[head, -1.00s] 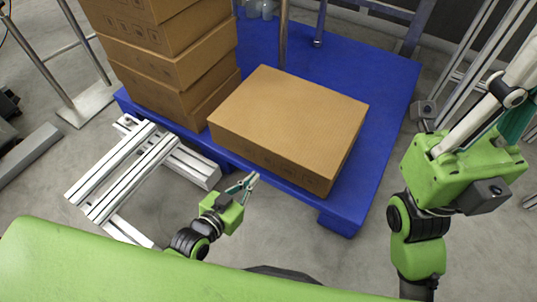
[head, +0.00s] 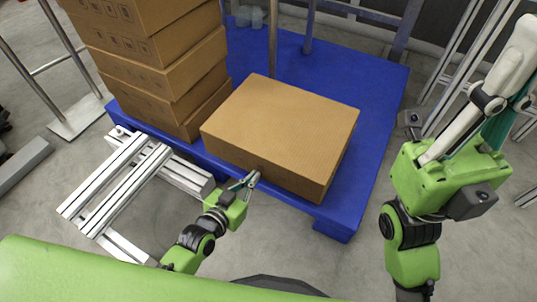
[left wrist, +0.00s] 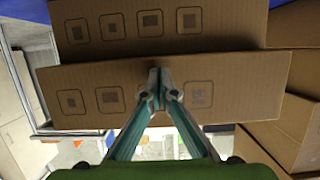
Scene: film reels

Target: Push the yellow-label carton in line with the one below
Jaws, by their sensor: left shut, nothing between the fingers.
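A brown carton (head: 280,125) lies flat near the front edge of the blue pallet; no yellow label shows on it. My left gripper (head: 252,178) is shut and empty, its tip at the carton's front face. In the left wrist view the shut fingertips (left wrist: 156,88) overlap the face of a carton (left wrist: 230,85) with printed symbols. That carton adjoins another symbol-marked carton (left wrist: 225,25), and their faces look offset. I cannot tell for sure whether the fingertips touch. My right gripper (head: 500,110) is at the right, away from the cartons; its jaw state is unclear.
A tall stack of cartons (head: 150,60) stands on the left of the blue pallet (head: 365,85). A metal profile frame (head: 120,180) is on the floor left of my left gripper. Metal posts rise behind the pallet. The pallet's back right is clear.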

